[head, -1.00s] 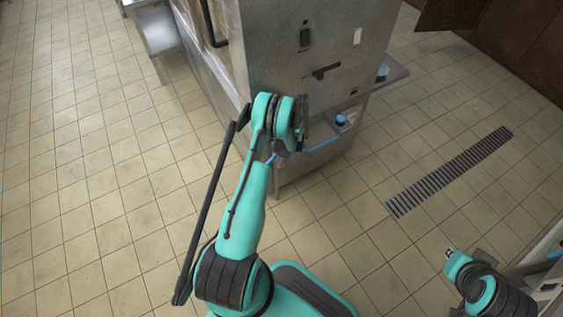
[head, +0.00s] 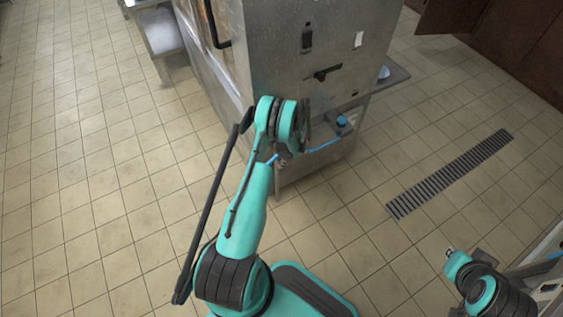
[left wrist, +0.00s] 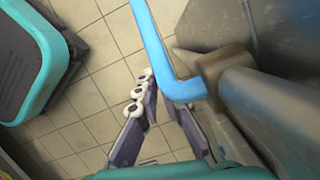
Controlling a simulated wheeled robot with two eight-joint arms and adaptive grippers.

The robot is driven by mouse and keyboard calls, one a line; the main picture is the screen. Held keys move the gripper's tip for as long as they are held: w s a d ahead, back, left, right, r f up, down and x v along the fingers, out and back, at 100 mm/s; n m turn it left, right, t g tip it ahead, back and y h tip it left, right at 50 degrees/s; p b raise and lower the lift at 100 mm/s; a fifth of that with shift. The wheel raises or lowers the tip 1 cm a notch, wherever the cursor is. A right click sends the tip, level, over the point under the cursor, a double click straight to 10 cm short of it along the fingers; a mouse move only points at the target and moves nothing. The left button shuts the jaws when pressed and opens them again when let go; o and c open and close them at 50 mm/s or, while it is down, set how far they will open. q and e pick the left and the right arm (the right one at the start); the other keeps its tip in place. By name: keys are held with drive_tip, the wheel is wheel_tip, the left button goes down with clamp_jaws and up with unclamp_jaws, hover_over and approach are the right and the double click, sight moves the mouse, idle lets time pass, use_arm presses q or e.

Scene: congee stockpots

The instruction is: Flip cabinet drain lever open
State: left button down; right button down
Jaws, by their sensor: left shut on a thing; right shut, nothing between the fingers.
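The drain lever is a bent blue bar (head: 323,146) low at the steel cabinet (head: 275,45). In the left wrist view the blue bar (left wrist: 150,40) runs down from the top and bends right into a brownish block (left wrist: 225,70). My left gripper (left wrist: 162,108) is shut on the blue lever near its bend, with its purple-grey fingers below it. In the head view this gripper is mostly hidden behind my own teal wrist. My right gripper (head: 449,251) is shut and empty at the lower right, away from the cabinet.
A blue round knob (head: 342,121) sits beside the lever on the cabinet's low side. A steel shelf (head: 385,75) juts from the cabinet's right side. A floor drain grate (head: 450,173) lies to the right. The tiled floor is open to the left.

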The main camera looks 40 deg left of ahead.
use_arm(q)
drive_tip(key=w+d+r, duration=0.1)
drive_tip(key=w+d, duration=0.1)
drive_tip(key=w, duration=0.3)
drive_tip(key=w+d+p, duration=0.1)
drive_tip(key=w+d, duration=0.2)
drive_tip(key=w, duration=0.2)
drive_tip(key=shift+d+r, duration=0.35)
use_arm(e)
drive_tip(key=shift+w+a+r, duration=0.2)
drive_tip(key=shift+a+r, duration=0.15)
drive_tip(key=shift+r, duration=0.3)
use_arm(q)
drive_tip(key=shift+r, duration=0.1)
